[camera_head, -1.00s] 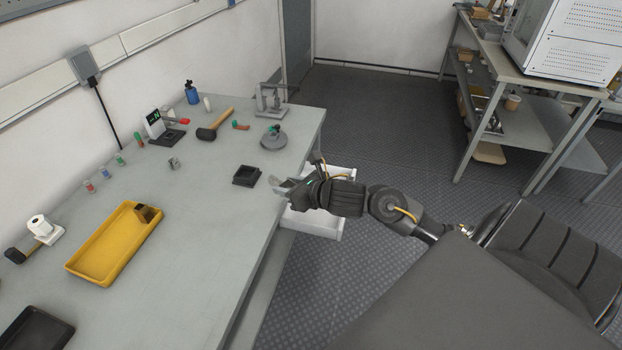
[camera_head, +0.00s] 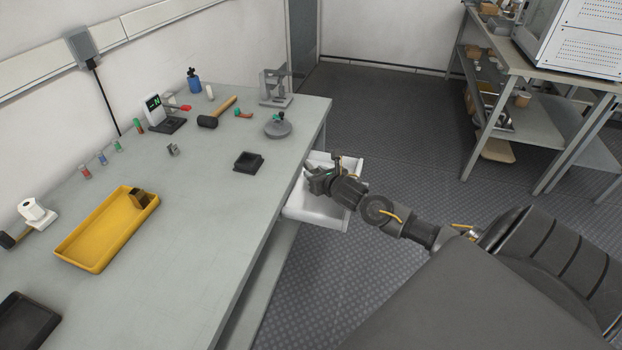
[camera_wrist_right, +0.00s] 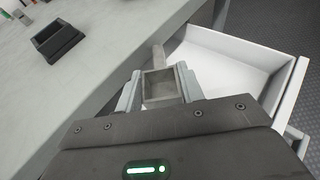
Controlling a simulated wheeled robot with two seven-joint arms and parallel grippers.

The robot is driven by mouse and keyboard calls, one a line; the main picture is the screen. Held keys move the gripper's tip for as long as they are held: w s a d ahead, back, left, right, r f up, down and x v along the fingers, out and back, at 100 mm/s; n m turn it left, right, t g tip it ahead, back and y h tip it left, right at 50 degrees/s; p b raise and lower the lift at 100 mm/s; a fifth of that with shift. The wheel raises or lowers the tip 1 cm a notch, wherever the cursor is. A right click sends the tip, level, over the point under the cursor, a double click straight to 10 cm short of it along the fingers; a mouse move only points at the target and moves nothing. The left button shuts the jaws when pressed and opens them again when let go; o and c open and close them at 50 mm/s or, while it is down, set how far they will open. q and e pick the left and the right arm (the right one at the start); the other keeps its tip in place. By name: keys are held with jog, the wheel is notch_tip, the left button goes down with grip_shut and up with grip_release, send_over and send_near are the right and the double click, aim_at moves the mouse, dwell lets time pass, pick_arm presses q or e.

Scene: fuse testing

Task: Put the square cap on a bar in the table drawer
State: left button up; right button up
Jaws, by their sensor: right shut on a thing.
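The square cap on a bar (camera_wrist_right: 158,57) is grey, with a hollow square end and a short bar pointing away. It is between the fingers of my right gripper (camera_wrist_right: 160,87), which is shut on it. In the head view my right gripper (camera_head: 311,175) is at the table's edge, over the open drawer, and the part in it is too small to make out. The white table drawer (camera_head: 313,214) stands pulled out; its inside shows bare in the right wrist view (camera_wrist_right: 222,62). My left gripper is not in view.
The grey table (camera_head: 205,225) holds a black square tray (camera_head: 248,162), a yellow tray (camera_head: 85,240) with a brown block, a mallet (camera_head: 217,112), a round grey stand (camera_head: 278,128) and several small parts. A shelf rack stands at the right. The floor beside the drawer is clear.

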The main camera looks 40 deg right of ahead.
notch_tip(320, 180, down, 4)
jog(key=shift+f, duration=0.1)
jog(key=shift+w, duration=0.35)
jog(key=w, duration=0.3)
jog(key=shift+w+d+f+p, duration=0.2)
jog(key=shift+d+p, duration=0.1)
jog(key=shift+p, duration=0.1)
jog(key=shift+f, duration=0.35)
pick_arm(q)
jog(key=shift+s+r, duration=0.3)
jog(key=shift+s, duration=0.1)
pick_arm(e)
jog(key=shift+s, duration=0.1)
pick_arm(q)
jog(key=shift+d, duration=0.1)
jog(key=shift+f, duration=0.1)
pick_arm(e)
jog(key=shift+f, duration=0.1)
jog(key=o, duration=1)
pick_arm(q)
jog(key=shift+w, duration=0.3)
